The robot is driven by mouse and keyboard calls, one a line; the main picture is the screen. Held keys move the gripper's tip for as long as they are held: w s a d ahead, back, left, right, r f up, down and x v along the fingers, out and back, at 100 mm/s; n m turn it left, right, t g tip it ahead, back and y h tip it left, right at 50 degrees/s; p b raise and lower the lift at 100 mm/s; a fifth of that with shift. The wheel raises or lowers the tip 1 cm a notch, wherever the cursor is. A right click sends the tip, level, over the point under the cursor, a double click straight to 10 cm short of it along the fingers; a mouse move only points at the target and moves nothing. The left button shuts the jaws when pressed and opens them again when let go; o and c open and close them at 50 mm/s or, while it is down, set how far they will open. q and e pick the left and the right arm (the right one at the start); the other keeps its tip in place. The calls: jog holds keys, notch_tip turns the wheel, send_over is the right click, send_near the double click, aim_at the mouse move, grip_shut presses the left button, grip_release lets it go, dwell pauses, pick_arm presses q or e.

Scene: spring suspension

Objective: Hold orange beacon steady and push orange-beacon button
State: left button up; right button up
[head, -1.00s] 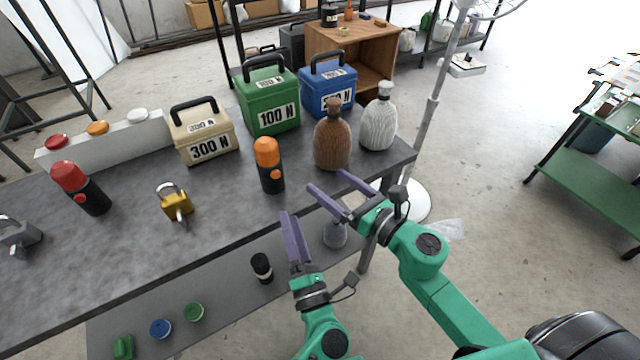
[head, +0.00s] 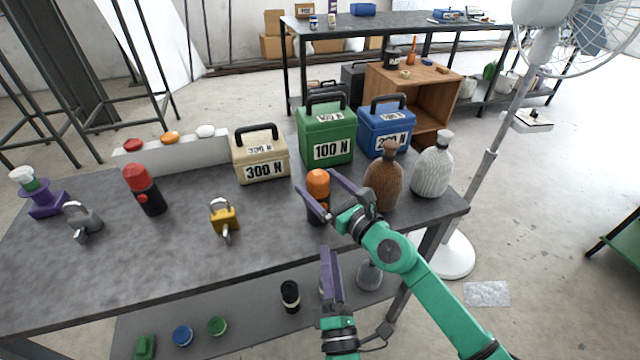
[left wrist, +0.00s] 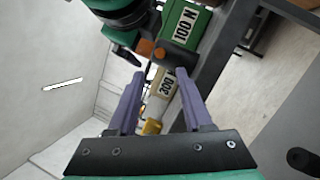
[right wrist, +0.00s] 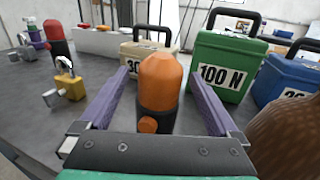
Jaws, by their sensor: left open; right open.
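The orange beacon (head: 318,183) stands upright on the grey table, with an orange dome on a black body. In the right wrist view the beacon (right wrist: 160,85) stands between the spread fingers, its round orange button (right wrist: 148,125) facing me. My right gripper (head: 322,192) is open around the beacon, with no clear contact on either side. My left gripper (head: 331,254) is open and empty, lower and in front of the table edge.
A brown bottle (head: 383,180) stands close right of the beacon, beside a white bottle (head: 432,170). The green 100 N box (head: 326,135) is behind it. A yellow padlock (head: 224,217) and red beacon (head: 143,188) stand left, with clear table between.

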jog(key=shift+w+a, duration=0.2)
jog(key=shift+d, duration=0.1)
jog(key=shift+c, duration=1.3)
jog(key=c, duration=1)
pick_arm(q)
jog(key=shift+c, duration=0.6)
pick_arm(e)
grip_shut()
pick_arm(q)
grip_shut()
